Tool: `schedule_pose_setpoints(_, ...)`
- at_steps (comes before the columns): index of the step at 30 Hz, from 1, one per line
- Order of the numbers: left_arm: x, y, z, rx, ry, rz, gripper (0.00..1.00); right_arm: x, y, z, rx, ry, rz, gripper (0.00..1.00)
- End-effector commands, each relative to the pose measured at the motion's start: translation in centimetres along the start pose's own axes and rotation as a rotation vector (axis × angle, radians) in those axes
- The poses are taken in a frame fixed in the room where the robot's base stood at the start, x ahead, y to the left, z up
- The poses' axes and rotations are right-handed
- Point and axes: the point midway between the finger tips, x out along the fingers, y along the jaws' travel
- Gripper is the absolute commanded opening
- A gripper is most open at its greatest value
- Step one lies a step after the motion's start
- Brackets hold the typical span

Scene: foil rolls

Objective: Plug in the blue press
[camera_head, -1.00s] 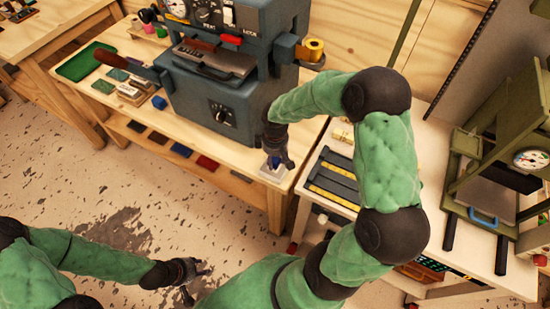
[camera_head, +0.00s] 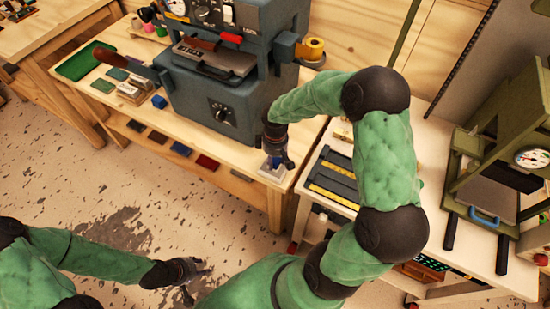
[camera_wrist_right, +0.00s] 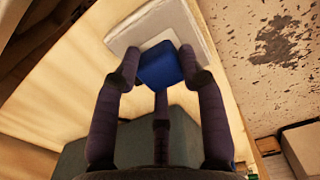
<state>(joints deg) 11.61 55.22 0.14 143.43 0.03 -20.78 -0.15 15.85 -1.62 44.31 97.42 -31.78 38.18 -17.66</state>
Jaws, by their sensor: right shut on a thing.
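The blue-grey press (camera_head: 240,108) stands on the wooden bench, with a dial on its front. My right gripper (camera_head: 275,161) is at the bench's front right corner, pointing down. It is shut on a blue plug (camera_wrist_right: 160,66), a small block held between its fingers in the right wrist view. A pale square socket plate (camera_head: 272,173) lies below the plug; it also shows in the right wrist view (camera_wrist_right: 196,26). I cannot tell whether the plug touches or sits in the plate. My left gripper (camera_head: 199,281) is open and empty above the floor, away from the bench.
Another small blue block (camera_head: 159,102) lies left of the press. A green tray (camera_head: 86,62) is at the bench's far left. A dark slotted tray (camera_head: 332,178) and an olive press (camera_head: 490,180) stand on the right-hand table.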

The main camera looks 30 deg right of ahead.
Motion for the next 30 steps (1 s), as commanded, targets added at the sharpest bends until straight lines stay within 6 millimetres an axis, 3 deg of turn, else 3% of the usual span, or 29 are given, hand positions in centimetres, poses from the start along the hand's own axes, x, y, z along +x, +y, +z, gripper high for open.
schedule_pose_setpoints(8, 0.4, -0.1, 0.0, 0.000, 0.000, 0.000, 0.40, 0.5, 0.0, 0.0, 0.000, 0.000, 0.000, 0.12)
schedule_pose_setpoints(9, 0.3, -0.1, 0.0, 0.000, 0.000, 0.000, 0.40, 0.5, 0.0, 0.0, 0.000, 0.000, 0.000, 0.47)
schedule_pose_setpoints(12, 0.3, -0.1, 0.0, 0.000, 0.000, 0.000, 0.40, 0.5, 0.0, 0.0, 0.000, 0.000, 0.000, 0.69)
schedule_pose_setpoints(23, 0.3, -0.1, 0.0, 0.000, 0.000, 0.000, 0.40, 0.3, 0.0, 0.0, 0.000, 0.000, 0.000, 0.69)
schedule_pose_setpoints(30, 0.3, -0.1, 0.0, 0.000, 0.000, 0.000, 0.40, -2.8, 0.1, -0.1, 0.000, 0.004, 0.003, 0.69)
